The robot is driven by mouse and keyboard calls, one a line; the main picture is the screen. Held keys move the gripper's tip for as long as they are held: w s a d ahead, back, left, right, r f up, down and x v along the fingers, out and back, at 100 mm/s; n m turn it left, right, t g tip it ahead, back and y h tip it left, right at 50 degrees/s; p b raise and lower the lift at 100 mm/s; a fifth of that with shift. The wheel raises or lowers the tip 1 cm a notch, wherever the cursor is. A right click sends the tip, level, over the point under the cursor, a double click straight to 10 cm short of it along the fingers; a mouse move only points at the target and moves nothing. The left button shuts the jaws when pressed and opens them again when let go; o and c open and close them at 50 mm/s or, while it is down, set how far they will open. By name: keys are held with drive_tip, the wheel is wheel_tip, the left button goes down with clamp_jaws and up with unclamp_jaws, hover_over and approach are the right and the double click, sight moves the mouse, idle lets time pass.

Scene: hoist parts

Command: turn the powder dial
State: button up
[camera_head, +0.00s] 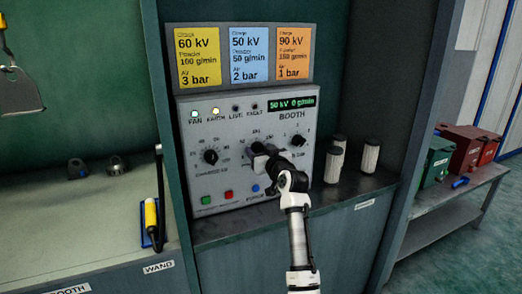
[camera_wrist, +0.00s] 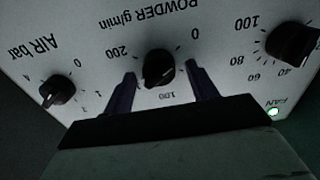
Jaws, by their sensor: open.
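The powder dial (camera_wrist: 158,68) is a black knob on the grey booth panel (camera_head: 186,125), under the upside-down label "POWDER g/min" in the wrist view. Its scale shows 0, 100 and 200. My gripper (camera_wrist: 161,72) is open, with one finger on each side of the dial; I cannot tell whether they touch it. In the head view my gripper (camera_head: 262,155) is at the panel's middle and hides the dial. The display (camera_head: 291,104) reads "50 kV 0 g/min".
The kV dial (camera_head: 210,156) and the air dial (camera_head: 298,140) flank the powder dial. Green (camera_head: 206,200), red (camera_head: 229,195) and blue (camera_head: 255,188) buttons sit below. Setting cards (camera_head: 249,54) are above. White cylinders (camera_head: 335,160) stand on the shelf at right.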

drive_tip(key=c, duration=1)
drive_tip(key=m+p, duration=0.1)
drive_tip(key=m, duration=0.2)
drive_tip(key=m+p, duration=0.1)
drive_tip(key=m, duration=0.2)
drive_tip(key=shift+m, duration=0.3)
drive_tip(key=m+p, duration=0.2)
drive_tip(key=m, duration=0.2)
drive_tip(key=shift+d+m+p, duration=0.15)
drive_tip(key=shift+m+p, duration=0.15)
drive_tip(key=shift+m, duration=0.1)
drive_tip(key=shift+f+m, duration=0.1)
drive_tip(key=shift+m, duration=0.2)
